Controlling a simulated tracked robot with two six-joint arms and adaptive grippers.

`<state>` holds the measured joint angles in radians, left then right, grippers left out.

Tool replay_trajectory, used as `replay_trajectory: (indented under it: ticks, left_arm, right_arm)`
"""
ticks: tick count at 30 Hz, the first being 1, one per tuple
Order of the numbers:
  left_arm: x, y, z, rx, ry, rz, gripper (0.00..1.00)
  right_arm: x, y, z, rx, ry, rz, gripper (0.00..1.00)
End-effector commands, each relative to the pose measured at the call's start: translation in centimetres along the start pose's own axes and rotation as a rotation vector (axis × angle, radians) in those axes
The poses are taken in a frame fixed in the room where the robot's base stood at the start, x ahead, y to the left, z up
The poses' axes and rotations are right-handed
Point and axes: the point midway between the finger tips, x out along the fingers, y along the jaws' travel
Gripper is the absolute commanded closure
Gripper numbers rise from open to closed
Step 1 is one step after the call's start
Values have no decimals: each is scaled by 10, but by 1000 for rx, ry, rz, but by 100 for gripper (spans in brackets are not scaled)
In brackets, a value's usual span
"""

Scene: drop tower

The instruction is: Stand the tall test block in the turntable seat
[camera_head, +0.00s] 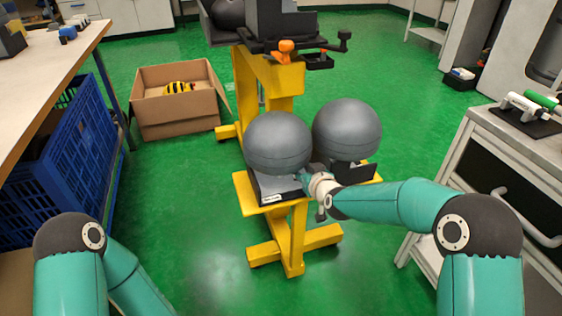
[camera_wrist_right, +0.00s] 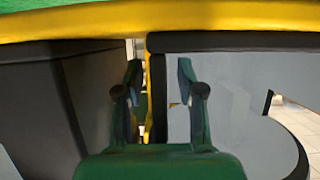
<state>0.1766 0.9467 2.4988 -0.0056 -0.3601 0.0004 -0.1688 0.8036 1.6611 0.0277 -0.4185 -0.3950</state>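I cannot make out a tall test block or a turntable seat in either view. A yellow stand (camera_head: 298,238) in the middle of the head view carries two large dark grey balls (camera_head: 278,143) side by side on low dark bases. My right gripper (camera_head: 307,184) is in front of the balls, low between their bases; its fingers are small there. In the right wrist view my right gripper (camera_wrist_right: 160,84) has its two fingers apart, with a narrow gap and a yellow strip behind them. My left arm shows at lower left; its gripper is out of view.
A dark machine (camera_head: 265,25) with an orange knob (camera_head: 286,46) tops the yellow frame. A cardboard box (camera_head: 178,118) with a striped yellow thing stands left. A workbench (camera_head: 45,75) and blue crate (camera_head: 75,150) are at left, a grey cabinet (camera_head: 520,165) at right. Green floor between is clear.

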Motion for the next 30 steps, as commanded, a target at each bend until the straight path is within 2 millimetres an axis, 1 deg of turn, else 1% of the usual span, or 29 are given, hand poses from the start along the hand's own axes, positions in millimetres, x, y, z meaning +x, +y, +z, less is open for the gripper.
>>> replay_trajectory:
  ticks: [2, 8, 9, 11, 15, 16, 26, 27, 30]
  left_arm:
    - [1, 0, 0, 0, 0, 0, 60]
    - [1, 0, 0, 0, 0, 0, 60]
    - [1, 0, 0, 0, 0, 0, 60]
    - [1, 0, 0, 0, 0, 0, 60]
    - [1, 0, 0, 0, 0, 0, 60]
    - [1, 0, 0, 0, 0, 0, 60]
    - [1, 0, 0, 0, 0, 0, 60]
    - [0, 0, 0, 0, 0, 0, 60]
    - [0, 0, 0, 0, 0, 0, 60]
  right_arm:
    - [4, 0, 0, 0, 1, 0, 62]
    - [4, 0, 0, 0, 0, 0, 62]
    - [4, 0, 0, 0, 0, 0, 65]
    - [4, 0, 0, 0, 0, 0, 75]
    - [4, 0, 0, 0, 0, 1, 99]
    - [4, 0, 0, 0, 0, 1, 100]
    - [4, 1, -1, 0, 1, 2, 100]
    - [3, 3, -6, 2, 13, 6, 100]
    - [3, 3, -6, 2, 13, 6, 100]
